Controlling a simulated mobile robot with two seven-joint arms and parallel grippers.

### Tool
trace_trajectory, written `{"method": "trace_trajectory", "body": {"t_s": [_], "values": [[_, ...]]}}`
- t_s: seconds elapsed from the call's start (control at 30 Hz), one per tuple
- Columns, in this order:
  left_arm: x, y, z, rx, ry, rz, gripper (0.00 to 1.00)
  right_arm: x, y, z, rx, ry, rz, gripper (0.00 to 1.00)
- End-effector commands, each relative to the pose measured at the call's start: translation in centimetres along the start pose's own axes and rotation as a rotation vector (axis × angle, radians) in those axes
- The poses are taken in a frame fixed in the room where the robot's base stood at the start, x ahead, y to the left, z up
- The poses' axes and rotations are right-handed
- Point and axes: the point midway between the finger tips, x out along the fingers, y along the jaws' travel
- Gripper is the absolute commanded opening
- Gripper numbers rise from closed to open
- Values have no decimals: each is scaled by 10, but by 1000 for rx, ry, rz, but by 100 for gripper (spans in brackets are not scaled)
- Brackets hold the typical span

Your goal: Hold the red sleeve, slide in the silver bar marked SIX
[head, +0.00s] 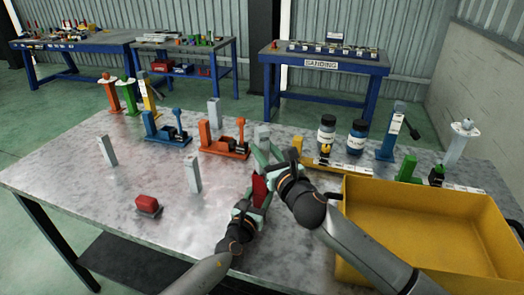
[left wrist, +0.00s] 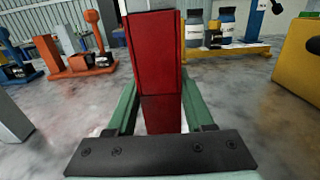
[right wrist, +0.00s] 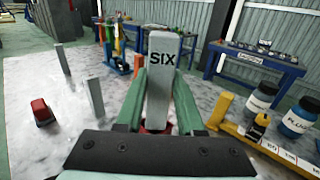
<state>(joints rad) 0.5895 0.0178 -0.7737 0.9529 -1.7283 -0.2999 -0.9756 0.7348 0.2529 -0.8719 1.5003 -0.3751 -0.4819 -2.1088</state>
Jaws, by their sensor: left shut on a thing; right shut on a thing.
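The red sleeve (head: 259,190) stands upright over the table, and my left gripper (head: 254,207) is shut on it. In the left wrist view the sleeve (left wrist: 156,60) fills the space between the green fingers. My right gripper (head: 272,160) is shut on the silver bar (head: 262,135) directly above the sleeve. In the right wrist view the bar (right wrist: 162,72) shows SIX near its upper end and stands upright. Red shows at the bar's lower end between the fingers. The fingers hide the joint, so I cannot tell how far the bar is inside the sleeve.
Other silver bars stand at the left (head: 107,151), the middle (head: 193,174) and farther back (head: 214,112). A red block (head: 148,203) lies at front left. Orange (head: 225,148) and blue (head: 167,138) fixtures stand behind. A yellow bin (head: 375,213) takes up the right side.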

Motion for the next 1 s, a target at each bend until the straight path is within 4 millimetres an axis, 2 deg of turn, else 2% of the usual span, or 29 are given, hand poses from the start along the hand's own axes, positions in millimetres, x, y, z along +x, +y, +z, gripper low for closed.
{"method": "trace_trajectory", "body": {"t_s": [0.17, 0.27, 0.6, 0.7, 0.83, 1.0], "values": [[0, 0, 0, 0, 0, 1, 0, 0, 0, 2, -1, -2, 0, 0], [0, 0, 0, 0, 0, 1, 0, 0, 0, 12, -2, -5, 0, 0], [0, 0, 0, 0, 0, 1, 0, 0, 0, 76, -3, -6, 1, 0], [0, 0, 0, 0, 0, 1, 0, 0, 0, 89, -3, -4, -1, 0], [0, 0, 0, 0, 0, 1, 0, 4, 0, 94, 0, 0, -26, 0], [0, 0, 0, 0, 0, 0, 0, 18, -1, 80, 1, 1, -161, 0]]}}
